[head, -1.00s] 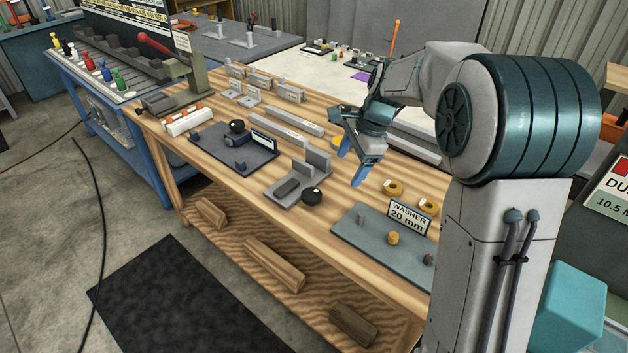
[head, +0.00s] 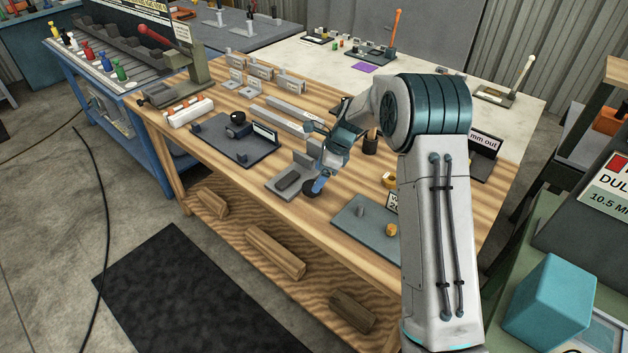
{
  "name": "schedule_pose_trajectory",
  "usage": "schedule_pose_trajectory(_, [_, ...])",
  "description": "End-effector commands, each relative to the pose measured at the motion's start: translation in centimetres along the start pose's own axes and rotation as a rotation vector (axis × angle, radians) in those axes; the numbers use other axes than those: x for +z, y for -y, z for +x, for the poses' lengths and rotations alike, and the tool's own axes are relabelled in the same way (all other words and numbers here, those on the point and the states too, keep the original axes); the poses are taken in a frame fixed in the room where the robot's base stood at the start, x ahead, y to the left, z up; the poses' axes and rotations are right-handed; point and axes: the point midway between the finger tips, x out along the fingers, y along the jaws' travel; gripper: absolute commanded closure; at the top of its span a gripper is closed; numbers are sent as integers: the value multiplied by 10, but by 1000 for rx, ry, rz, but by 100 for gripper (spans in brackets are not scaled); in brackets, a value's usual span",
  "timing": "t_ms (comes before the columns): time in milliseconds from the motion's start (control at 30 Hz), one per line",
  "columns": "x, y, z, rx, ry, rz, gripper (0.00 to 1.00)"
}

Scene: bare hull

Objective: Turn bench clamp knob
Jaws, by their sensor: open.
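The bench clamp (head: 280,191) is a grey L-shaped block with a dark bar on its base, on the wooden bench near the front edge. Its black round knob (head: 309,190) is at the clamp's front right corner, partly covered by my gripper. My gripper (head: 319,184) is open and points down with its blue fingers at the knob. I cannot tell whether the fingers touch the knob or straddle it. My gripper and wrist also cover part of the clamp's right side.
A dark plate (head: 213,146) with another black knob (head: 238,118) lies left of the clamp. A grey-green plate (head: 352,232) with pegs lies to the right, partly behind my arm. Grey bars (head: 278,125) lie behind. A narrow wooden strip along the front edge is clear.

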Motion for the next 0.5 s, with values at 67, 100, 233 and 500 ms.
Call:
schedule_pose_trajectory(67, [0,-1,14,3,0,1,25])
schedule_pose_trajectory(100, [0,0,20,1,0,1,25])
schedule_pose_trajectory(233, [0,0,34,0,0,0,25])
schedule_pose_trajectory(500, [0,0,43,-2,0,0,25])
